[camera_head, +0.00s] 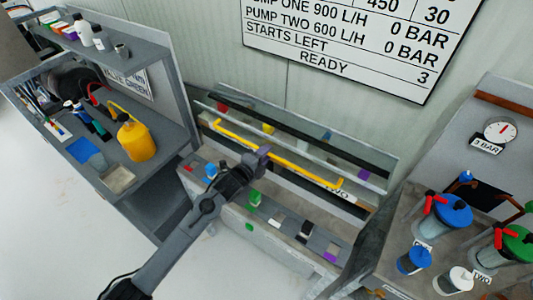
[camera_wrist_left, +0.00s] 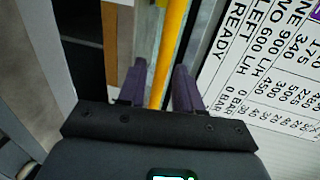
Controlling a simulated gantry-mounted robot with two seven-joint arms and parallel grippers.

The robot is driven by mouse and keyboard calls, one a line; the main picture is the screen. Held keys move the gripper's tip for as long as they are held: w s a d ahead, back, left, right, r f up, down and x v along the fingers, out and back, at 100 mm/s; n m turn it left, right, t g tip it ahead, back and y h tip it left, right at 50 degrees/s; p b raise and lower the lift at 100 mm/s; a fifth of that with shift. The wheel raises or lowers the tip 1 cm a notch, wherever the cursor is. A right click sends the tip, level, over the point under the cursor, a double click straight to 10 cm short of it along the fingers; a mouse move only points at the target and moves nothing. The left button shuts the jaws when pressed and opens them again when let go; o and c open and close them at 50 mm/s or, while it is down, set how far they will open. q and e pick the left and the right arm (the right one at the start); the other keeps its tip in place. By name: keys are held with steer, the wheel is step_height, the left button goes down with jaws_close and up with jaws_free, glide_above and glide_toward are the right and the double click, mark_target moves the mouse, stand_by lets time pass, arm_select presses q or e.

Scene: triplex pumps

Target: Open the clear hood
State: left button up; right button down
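The yellow bar (camera_head: 292,169) runs slantwise along the front of the long grey cabinet in the head view, apparently the handle of the clear hood. The hood's clear panel is hard to make out. My left gripper (camera_head: 259,154) is at the middle of the bar and hides part of it. In the left wrist view the yellow bar (camera_wrist_left: 171,50) passes between the two purple fingers of the left gripper (camera_wrist_left: 160,88). The fingers stand apart, with some gap showing beside the bar. My right gripper is in neither view.
A grey bench with a yellow can (camera_head: 136,140) stands at left. Pumps with blue (camera_head: 455,210) and green lids stand at right, below a gauge (camera_head: 500,131). A white sign (camera_head: 360,40) hangs on the wall behind. Coloured blocks line the cabinet's front ledge.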

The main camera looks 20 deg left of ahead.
arm_select(q)
steer(key=shift+w+d+f, duration=0.1)
steer(key=shift+w+d, duration=0.05)
steer(key=shift+w, duration=0.4)
steer(key=shift+c, duration=0.3)
jaws_close()
